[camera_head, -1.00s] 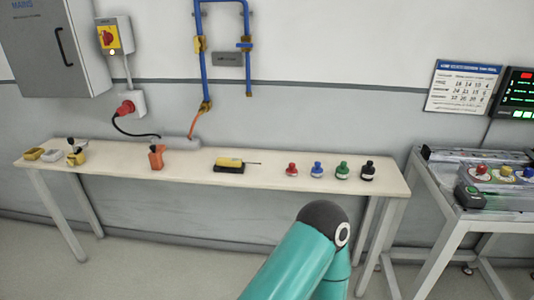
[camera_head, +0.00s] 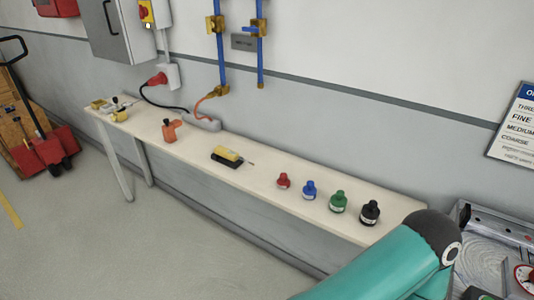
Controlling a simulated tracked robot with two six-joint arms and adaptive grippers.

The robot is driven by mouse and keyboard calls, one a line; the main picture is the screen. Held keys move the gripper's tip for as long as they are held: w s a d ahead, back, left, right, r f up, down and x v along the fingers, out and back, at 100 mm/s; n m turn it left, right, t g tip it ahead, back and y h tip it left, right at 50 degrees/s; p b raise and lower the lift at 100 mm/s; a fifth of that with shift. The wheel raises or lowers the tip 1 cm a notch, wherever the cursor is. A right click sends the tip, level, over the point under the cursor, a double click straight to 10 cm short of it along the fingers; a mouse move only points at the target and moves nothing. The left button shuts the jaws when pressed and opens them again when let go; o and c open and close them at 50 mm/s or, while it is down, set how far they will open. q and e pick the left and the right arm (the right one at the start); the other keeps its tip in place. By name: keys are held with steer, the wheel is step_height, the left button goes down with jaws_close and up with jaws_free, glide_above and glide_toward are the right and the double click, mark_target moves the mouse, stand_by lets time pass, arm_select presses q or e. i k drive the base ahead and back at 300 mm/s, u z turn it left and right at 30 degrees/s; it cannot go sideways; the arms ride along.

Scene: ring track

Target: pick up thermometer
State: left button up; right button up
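A yellow handheld thermometer (camera_head: 228,154) with a thin metal probe pointing right lies on a black base near the middle of the long pale bench (camera_head: 262,191). Nothing touches it. A teal arm link of mine with a dark joint cap enters from the bottom right, well apart from the thermometer. Neither of my grippers shows in this view.
Red (camera_head: 283,181), blue (camera_head: 309,190), green (camera_head: 338,201) and black (camera_head: 369,212) bottles stand right of the thermometer. An orange item (camera_head: 171,130) and a grey power strip (camera_head: 203,122) are to its left. A red pallet jack (camera_head: 45,150) stands far left. Floor before the bench is clear.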

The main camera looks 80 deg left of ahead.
mark_target(231, 155)
steer(key=z, duration=0.3)
steer(key=i, duration=0.4)
steer(key=u, duration=2.2)
steer(key=i, duration=0.1)
steer(key=u, duration=1.5)
steer(key=k, duration=0.4)
steer(key=u, duration=0.3)
steer(key=i, duration=1.55)
steer(key=z, duration=0.35)
